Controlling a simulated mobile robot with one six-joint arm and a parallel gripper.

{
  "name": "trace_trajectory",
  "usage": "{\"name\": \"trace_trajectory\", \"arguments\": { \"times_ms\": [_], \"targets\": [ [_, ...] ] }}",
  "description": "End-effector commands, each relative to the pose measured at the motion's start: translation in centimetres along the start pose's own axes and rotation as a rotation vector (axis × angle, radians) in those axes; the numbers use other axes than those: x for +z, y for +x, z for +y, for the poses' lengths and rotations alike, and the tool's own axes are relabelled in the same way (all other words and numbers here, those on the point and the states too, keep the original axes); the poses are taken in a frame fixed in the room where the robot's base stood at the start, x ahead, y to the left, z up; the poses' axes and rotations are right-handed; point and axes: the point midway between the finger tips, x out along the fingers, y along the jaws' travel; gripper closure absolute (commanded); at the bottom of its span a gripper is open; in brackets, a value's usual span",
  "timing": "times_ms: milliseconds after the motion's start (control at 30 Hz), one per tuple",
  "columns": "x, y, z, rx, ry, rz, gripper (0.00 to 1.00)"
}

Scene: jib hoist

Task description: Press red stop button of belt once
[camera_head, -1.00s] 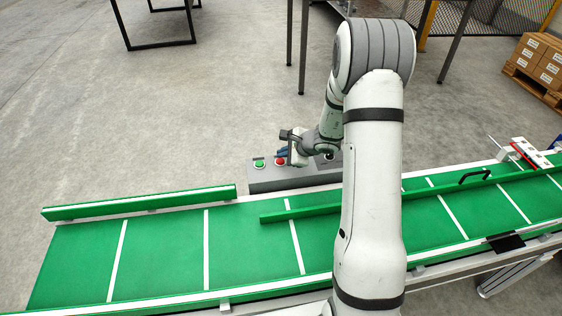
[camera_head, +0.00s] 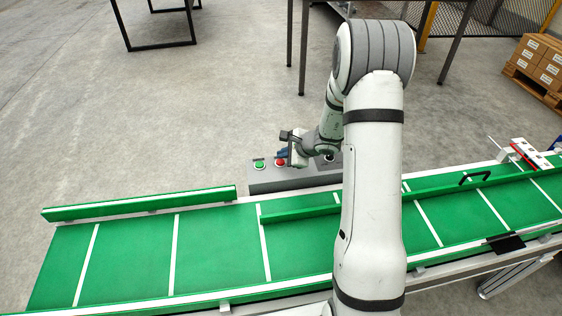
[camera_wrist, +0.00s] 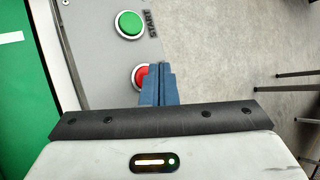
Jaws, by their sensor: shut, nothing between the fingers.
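The red stop button (camera_head: 280,162) sits on a grey control box (camera_head: 262,185) beyond the belt. The green start button (camera_head: 259,164) is left of it. In the wrist view the red button (camera_wrist: 139,76) is partly hidden behind my gripper (camera_wrist: 161,68), whose blue fingers are shut with nothing between them. The fingertips overlap the red button's right part; I cannot tell whether they touch it. The green button (camera_wrist: 130,24) shows clear, marked START. The green belt (camera_head: 140,258) with white cross lines runs across the head view.
Green side rails (camera_head: 140,203) edge the belt. A black handle (camera_head: 475,176) stands on the rail at right. A red and white item (camera_head: 530,153) lies at the belt's far right. Boxes on a pallet (camera_head: 540,60) stand far right. The floor behind the box is open.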

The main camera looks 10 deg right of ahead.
Motion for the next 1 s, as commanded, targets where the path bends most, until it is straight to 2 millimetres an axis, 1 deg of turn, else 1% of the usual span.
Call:
{"name": "trace_trajectory", "arguments": {
  "times_ms": [600, 1000],
  "targets": [
    [-0.04, 0.0, 0.01, 0.0, 0.0, 0.0, 1.0],
    [-0.52, 0.62, 0.44, -0.001, 0.001, 0.0, 1.0]
  ]
}}
